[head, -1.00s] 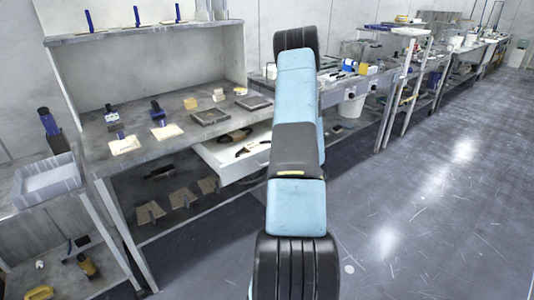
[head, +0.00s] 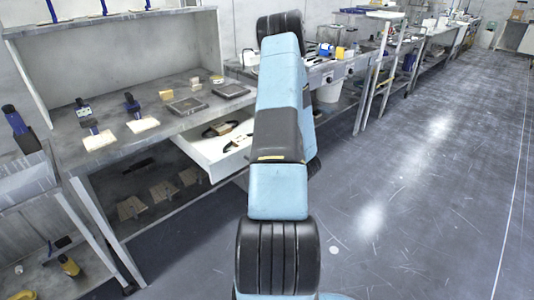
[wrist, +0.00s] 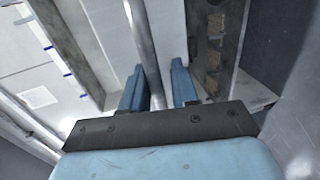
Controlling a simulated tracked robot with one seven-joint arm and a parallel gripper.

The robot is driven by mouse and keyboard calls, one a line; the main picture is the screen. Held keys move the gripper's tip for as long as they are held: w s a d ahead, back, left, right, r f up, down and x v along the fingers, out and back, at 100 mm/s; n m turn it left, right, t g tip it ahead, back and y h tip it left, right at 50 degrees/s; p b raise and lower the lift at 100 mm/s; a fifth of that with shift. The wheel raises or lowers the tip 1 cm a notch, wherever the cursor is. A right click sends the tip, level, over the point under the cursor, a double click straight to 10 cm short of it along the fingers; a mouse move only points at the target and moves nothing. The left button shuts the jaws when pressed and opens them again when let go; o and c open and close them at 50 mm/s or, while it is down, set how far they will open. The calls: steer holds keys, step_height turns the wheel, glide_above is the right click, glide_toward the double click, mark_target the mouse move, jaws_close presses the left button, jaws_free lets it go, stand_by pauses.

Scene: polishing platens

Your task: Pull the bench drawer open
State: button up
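The white bench drawer (head: 228,168) stands partly pulled out from under the grey bench top (head: 165,128) in the head view. Black-handled tools and a small tan block show inside it. In the wrist view the drawer's handle (wrist: 143,38) is a round silver bar. In the head view my own arm hides the gripper, the handle and the right part of the drawer.
Two dark flat plates (head: 231,91) and tan blocks lie on the bench top. Blue-handled tools (head: 133,107) stand on its left. The floor (head: 420,200) to the right is open.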

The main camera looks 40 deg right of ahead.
steer(key=shift+o, duration=0.5)
steer(key=shift+r, duration=0.1)
steer(key=shift+s, duration=0.3)
steer(key=v, duration=1.3)
